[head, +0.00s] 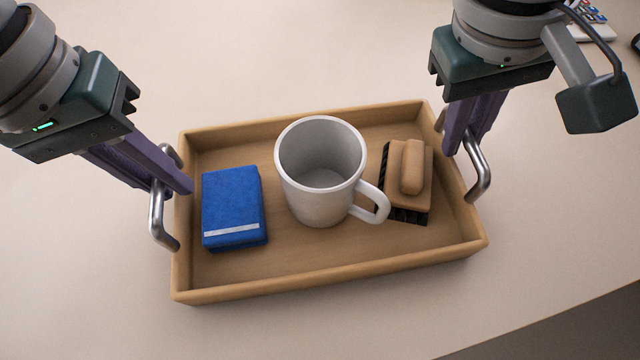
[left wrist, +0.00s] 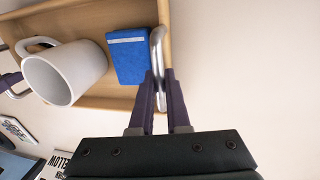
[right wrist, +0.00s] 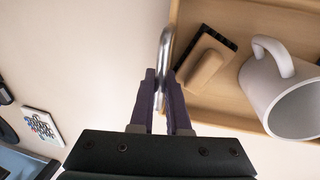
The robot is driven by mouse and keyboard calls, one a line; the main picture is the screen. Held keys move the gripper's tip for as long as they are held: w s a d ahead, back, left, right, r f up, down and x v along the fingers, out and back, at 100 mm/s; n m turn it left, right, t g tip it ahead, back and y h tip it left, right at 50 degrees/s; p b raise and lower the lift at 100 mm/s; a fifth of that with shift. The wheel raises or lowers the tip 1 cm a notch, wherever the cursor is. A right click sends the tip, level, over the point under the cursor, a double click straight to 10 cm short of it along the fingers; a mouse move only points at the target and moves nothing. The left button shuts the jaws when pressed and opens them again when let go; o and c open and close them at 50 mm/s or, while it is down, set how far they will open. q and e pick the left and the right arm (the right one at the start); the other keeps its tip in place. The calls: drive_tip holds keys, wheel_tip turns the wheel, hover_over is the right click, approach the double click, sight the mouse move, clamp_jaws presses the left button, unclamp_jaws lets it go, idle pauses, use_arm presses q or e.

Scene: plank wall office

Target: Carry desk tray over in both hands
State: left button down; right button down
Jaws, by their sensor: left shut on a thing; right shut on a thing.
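The wooden desk tray (head: 330,285) has a metal handle at each short end. It holds a blue box (head: 232,205) at the left, a white mug (head: 322,172) in the middle and a wooden brush (head: 408,178) at the right. My left gripper (head: 172,188) is shut on the left handle (head: 158,222), also seen in the left wrist view (left wrist: 157,60). My right gripper (head: 458,140) is shut on the right handle (head: 482,178), also seen in the right wrist view (right wrist: 163,60). I cannot tell whether the tray touches the table.
The pale table (head: 90,270) is clear around the tray. Its edge runs at the lower right. A device with coloured keys (head: 594,28) is at the upper right. The left wrist view shows a card with lettering (left wrist: 55,165); the right wrist view shows a patterned card (right wrist: 42,126).

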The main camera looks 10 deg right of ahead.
use_arm(q)
drive_tip(key=shift+r, duration=0.15)
use_arm(e)
drive_tip(key=shift+r, duration=0.15)
